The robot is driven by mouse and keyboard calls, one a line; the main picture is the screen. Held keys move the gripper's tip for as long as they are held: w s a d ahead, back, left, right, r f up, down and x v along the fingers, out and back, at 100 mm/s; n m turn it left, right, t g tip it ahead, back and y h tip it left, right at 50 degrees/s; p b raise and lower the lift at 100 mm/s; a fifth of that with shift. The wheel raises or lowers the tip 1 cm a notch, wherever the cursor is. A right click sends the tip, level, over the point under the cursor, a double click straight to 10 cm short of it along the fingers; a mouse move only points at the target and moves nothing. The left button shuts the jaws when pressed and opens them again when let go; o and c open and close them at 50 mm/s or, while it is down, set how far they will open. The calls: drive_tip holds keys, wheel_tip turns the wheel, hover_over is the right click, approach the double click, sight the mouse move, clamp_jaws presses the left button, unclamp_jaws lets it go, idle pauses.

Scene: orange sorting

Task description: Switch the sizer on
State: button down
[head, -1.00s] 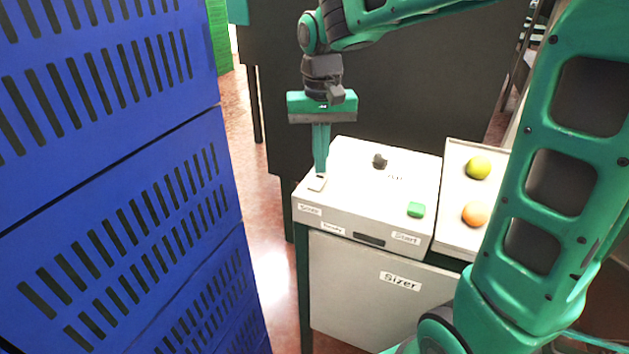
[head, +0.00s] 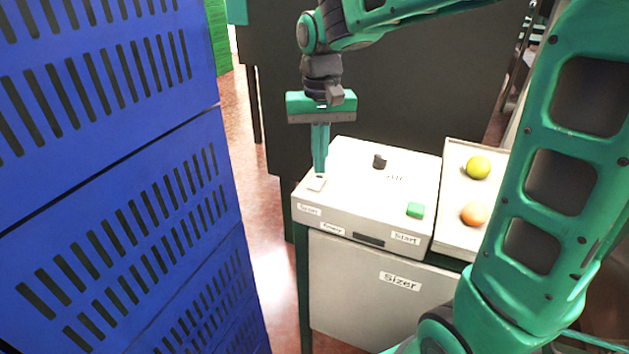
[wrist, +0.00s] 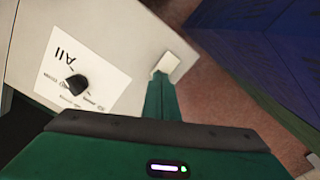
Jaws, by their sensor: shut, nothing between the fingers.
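The sizer (head: 368,290) is a pale cabinet with a sloped control panel on top. A white rocker switch (head: 317,184) sits at the panel's left edge; it also shows in the wrist view (wrist: 168,66). A black knob (head: 380,161) and a green button (head: 415,210) are on the same panel, and the knob shows in the wrist view (wrist: 77,84) on a white label. My gripper (head: 320,174) is shut and empty, pointing down, with its fingertips at the white switch. Whether they touch it, and the switch's exact position, I cannot tell.
Stacked blue crates (head: 120,190) fill the left side. A tray (head: 455,228) with a yellow-green fruit (head: 479,167) and an orange (head: 474,213) adjoins the panel on the right. A dark panel (head: 400,100) stands behind the sizer.

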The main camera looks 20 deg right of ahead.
sight(320, 176)
drive_tip(key=shift+f, duration=0.75)
idle(0.8)
drive_tip(key=shift+r, duration=0.15)
wheel_tip(320, 176, up, 7)
idle(0.8)
idle(0.4)
